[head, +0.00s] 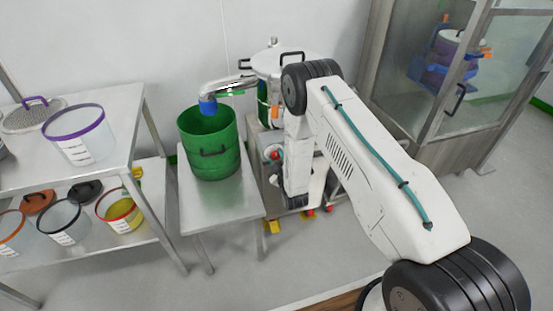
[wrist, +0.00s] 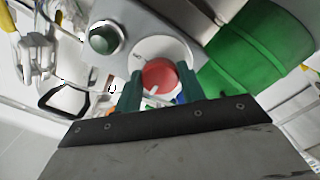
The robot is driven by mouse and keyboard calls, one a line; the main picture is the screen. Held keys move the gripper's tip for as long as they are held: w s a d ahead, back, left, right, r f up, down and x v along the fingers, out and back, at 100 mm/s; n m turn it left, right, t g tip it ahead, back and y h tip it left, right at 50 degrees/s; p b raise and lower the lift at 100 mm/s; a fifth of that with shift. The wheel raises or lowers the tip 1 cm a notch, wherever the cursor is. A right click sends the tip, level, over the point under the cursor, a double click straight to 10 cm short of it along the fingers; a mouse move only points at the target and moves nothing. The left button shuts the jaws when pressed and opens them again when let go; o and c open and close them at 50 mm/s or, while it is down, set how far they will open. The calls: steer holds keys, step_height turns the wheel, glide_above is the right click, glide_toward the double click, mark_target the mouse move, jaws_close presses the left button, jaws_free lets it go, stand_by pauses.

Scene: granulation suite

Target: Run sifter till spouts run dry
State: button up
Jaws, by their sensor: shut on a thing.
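The sifter (head: 285,59) is a round steel machine with a lid and clamps, standing behind my arm. Its spout (head: 228,88) has a blue end and points down into a green bucket (head: 209,150). The bucket also shows in the wrist view (wrist: 258,50). A red knob (wrist: 158,76) sits on a pale round plate on the grey control panel, beside a dark green button (wrist: 103,37). My gripper (wrist: 159,92) has its teal fingers on either side of the red knob and is shut on it. My arm hides much of the sifter's front in the head view.
The bucket stands on a steel table (head: 222,200). A shelf rack (head: 118,150) at left holds a purple-rimmed tub (head: 80,137) and several smaller tubs. A glazed cabinet (head: 440,90) stands at right. The floor at front centre is clear.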

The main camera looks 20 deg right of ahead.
steer(key=o, duration=1)
steer(key=shift+c, duration=0.2)
steer(key=shift+s, duration=0.1)
steer(key=s, duration=0.7)
steer(key=shift+s, duration=0.35)
